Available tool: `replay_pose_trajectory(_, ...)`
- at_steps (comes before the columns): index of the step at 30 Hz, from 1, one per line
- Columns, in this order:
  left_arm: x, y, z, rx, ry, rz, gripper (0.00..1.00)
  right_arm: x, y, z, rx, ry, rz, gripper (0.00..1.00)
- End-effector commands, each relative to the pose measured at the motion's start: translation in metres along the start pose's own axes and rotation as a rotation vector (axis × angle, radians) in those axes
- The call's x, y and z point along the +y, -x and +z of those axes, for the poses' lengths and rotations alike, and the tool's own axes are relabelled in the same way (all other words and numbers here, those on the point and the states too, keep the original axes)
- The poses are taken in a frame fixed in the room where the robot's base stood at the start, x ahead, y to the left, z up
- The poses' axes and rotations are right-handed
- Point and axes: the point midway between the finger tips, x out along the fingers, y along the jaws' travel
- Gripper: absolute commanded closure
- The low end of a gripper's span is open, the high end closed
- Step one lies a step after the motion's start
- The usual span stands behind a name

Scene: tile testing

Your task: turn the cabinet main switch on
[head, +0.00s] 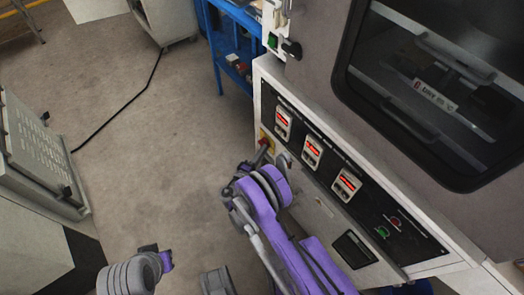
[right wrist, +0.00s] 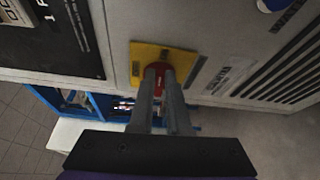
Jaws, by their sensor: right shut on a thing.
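The cabinet main switch is a red rotary knob (right wrist: 158,72) on a yellow plate (right wrist: 137,54), on the pale cabinet front in the right wrist view. My right gripper (right wrist: 162,78) is shut on the red knob, its two grey fingers reaching straight to it and hiding part of it. In the head view the red knob (head: 264,142) shows small at the cabinet's left end, with my right gripper (head: 262,152) at it. The knob's exact turn angle is hard to tell.
The cabinet's black panel (head: 329,177) carries several lit red displays, with green and red buttons at its lower right. A large dark window (head: 440,95) is above. A blue shelf frame (head: 215,50) stands behind. A grey cabinet (head: 35,150) is at left; the floor between is clear except a black cable.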

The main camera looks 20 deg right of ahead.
Motion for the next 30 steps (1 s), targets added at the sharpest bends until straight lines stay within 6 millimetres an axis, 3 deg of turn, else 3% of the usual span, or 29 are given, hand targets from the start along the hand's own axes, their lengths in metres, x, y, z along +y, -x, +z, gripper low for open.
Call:
replay_pose_trajectory(23,0.0,0.0,0.0,0.0,0.0,0.0,1.0,-0.0025,-0.0005,-0.0012,0.002,-0.096,0.041,1.0)
replay_pose_trajectory(24,0.0,0.0,0.0,0.0,0.0,0.0,1.0,-0.0025,-0.0005,-0.0012,0.002,-0.096,0.041,0.81)
replay_pose_trajectory(28,0.0,0.0,0.0,0.0,0.0,0.0,1.0,-0.0026,-0.0005,-0.0009,0.001,-0.096,0.04,0.58)
replay_pose_trajectory(30,0.0,0.0,0.0,0.0,0.0,0.0,1.0,-0.0026,-0.0004,-0.0008,0.001,-0.096,0.04,0.55)
